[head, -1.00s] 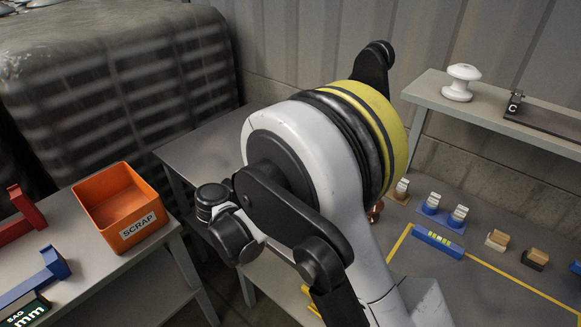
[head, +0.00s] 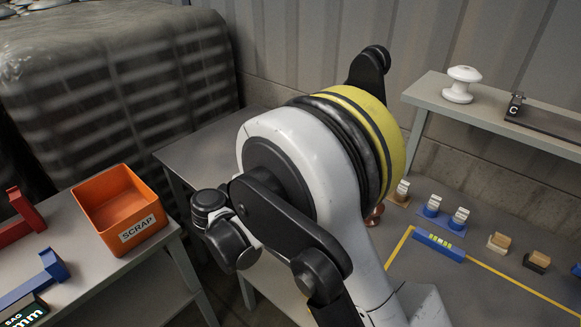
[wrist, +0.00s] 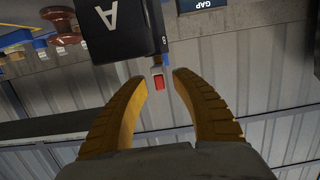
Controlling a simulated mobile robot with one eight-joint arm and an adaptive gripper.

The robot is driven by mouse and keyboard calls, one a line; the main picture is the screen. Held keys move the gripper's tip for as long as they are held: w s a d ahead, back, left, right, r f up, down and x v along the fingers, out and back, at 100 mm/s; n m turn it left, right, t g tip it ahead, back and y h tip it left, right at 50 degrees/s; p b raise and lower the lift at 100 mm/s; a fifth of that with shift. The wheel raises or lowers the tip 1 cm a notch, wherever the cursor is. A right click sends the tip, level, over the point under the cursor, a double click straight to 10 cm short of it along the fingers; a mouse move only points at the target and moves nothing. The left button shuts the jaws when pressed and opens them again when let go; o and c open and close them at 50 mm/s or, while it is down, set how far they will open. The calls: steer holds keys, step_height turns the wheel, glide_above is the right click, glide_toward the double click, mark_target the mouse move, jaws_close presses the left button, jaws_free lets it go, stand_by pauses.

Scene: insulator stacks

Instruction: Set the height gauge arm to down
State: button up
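My gripper (wrist: 160,79) shows in the wrist view, with two yellow ribbed fingers spread apart. A small grey piece with a red face (wrist: 159,82) appears between the fingertips; I cannot tell whether it touches them. A black block marked A (wrist: 112,25) is just beyond the left fingertip, its letter upside down. In the head view my arm hides the gripper.
In the head view, an orange SCRAP bin (head: 121,211) stands on the left table beside red (head: 28,218) and blue (head: 40,280) pieces. A shelf (head: 440,95) at right holds a white insulator (head: 461,85). Several small parts and a blue level (head: 438,245) lie on the right table.

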steer(key=v, duration=1.1)
steer(key=s+d+r+n+g+y, duration=0.1)
steer(key=d+n+g+y, duration=0.1)
steer(key=d, duration=0.6)
steer(key=s+d+r+n+g+y, duration=0.2)
steer(key=d+n, duration=0.1)
steer(key=d, duration=0.5)
steer(key=s+d+n+y, duration=0.2)
steer(key=s+d+y, duration=0.1)
steer(key=s, duration=0.5)
steer(key=s+d+f+n+y, duration=0.1)
steer(key=s+d+n+y, duration=0.1)
steer(key=s, duration=0.6)
steer(key=shift+d+y, duration=0.6)
steer(key=shift+y, duration=0.6)
